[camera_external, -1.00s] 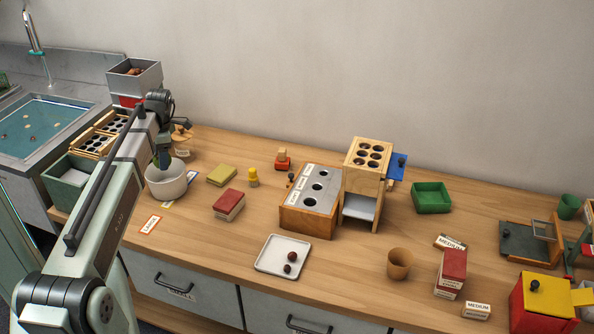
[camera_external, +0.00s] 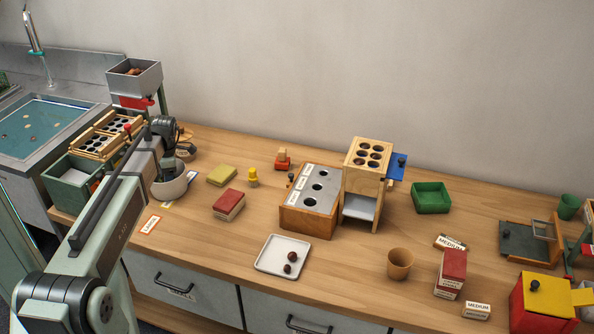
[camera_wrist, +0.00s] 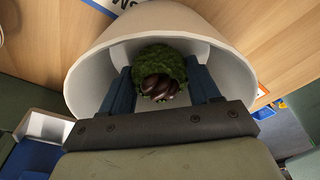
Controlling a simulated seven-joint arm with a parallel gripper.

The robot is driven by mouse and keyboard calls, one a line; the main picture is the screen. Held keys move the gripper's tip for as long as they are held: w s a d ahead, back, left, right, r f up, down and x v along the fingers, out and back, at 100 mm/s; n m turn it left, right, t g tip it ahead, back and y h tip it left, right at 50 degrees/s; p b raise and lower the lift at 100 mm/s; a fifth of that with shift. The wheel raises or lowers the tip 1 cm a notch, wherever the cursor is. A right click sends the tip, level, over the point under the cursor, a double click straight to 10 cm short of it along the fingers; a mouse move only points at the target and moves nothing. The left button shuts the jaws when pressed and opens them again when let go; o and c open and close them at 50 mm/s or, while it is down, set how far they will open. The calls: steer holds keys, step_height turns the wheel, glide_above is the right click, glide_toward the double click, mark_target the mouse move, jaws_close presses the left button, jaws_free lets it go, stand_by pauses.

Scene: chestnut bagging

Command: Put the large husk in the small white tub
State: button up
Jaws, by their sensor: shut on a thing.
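The small white tub (camera_external: 172,192) stands at the left part of the counter, partly hidden by my arm. In the wrist view the tub (camera_wrist: 95,65) surrounds my fingers. My gripper (camera_wrist: 160,82) reaches down inside it, shut on a green spiky husk (camera_wrist: 158,60). The husk is split open and shows glossy brown chestnuts inside. It sits between the two blue fingers, within the tub's rim. I cannot tell whether it touches the tub's floor. In the external view the husk is hidden.
A yellow block (camera_external: 222,175) and a red-topped box (camera_external: 229,203) lie right of the tub. A green bin (camera_external: 72,188) and a wooden rack (camera_external: 95,145) stand left. A white tray (camera_external: 267,266) with two brown chestnuts is farther right.

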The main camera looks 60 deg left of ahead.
steer(key=shift+f, duration=0.1)
steer(key=o, duration=1.2)
steer(key=shift+c, duration=0.2)
step_height(320, 180, up, 12)
steer(key=w, duration=0.1)
steer(key=shift+w, duration=0.4)
